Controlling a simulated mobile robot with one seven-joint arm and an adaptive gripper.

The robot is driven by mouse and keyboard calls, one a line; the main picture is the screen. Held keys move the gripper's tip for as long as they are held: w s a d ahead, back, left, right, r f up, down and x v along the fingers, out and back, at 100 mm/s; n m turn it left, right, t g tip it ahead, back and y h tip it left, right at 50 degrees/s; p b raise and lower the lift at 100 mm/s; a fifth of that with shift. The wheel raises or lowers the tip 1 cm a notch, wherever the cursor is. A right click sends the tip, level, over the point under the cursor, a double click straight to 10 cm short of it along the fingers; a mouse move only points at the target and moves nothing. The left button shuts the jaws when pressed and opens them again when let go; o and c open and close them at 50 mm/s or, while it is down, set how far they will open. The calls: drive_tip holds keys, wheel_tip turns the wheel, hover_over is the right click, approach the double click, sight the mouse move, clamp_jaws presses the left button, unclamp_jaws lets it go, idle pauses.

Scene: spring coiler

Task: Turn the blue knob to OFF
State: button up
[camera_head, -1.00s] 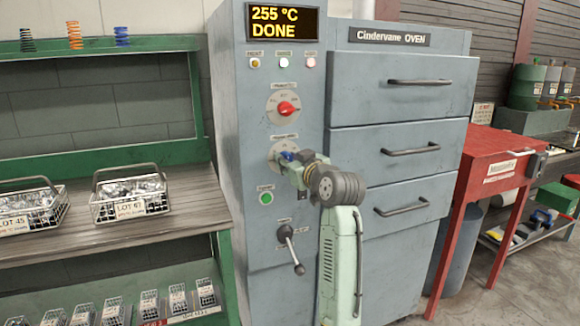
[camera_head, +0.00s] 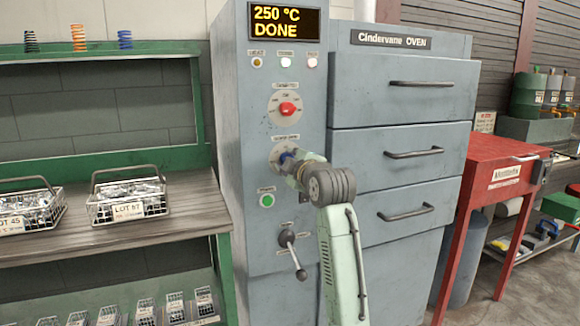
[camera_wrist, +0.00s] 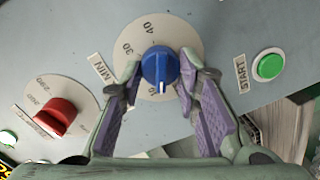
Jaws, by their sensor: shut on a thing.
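The blue knob (camera_wrist: 159,66) sits on a pale round dial (camera_wrist: 182,35) in the wrist view, with 30 and 40 readable on it. A white line on the knob points toward the bottom of the picture. My gripper (camera_wrist: 160,76) has one finger on each side of the knob and is shut on it. In the head view the blue knob (camera_head: 285,157) is mostly hidden behind my gripper (camera_head: 296,166), below the red knob (camera_head: 287,109). I cannot read an OFF mark on the blue knob's dial.
The oven display (camera_head: 285,22) reads 250 °C DONE. A green START button (camera_wrist: 268,67) and the red knob (camera_wrist: 56,117) flank the dial in the wrist view. A lever (camera_head: 290,250) is below my gripper. Drawer handles (camera_head: 412,153) stick out at right.

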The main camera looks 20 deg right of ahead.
drive_tip(key=shift+f+n+h+b, duration=0.1)
drive_tip(key=shift+n+h+b, duration=0.3)
drive_tip(key=shift+n, duration=1.25)
drive_tip(key=shift+f+n+h+b, duration=0.1)
drive_tip(key=shift+n+b, duration=0.6)
drive_tip(key=shift+n, duration=0.95)
drive_tip(key=shift+a, duration=0.1)
drive_tip(key=o, duration=1.2)
drive_tip(key=shift+c, duration=0.2)
drive_tip(key=s, duration=1.2)
drive_tip(key=shift+a+r, duration=0.3)
drive_tip(key=shift+r, duration=0.05)
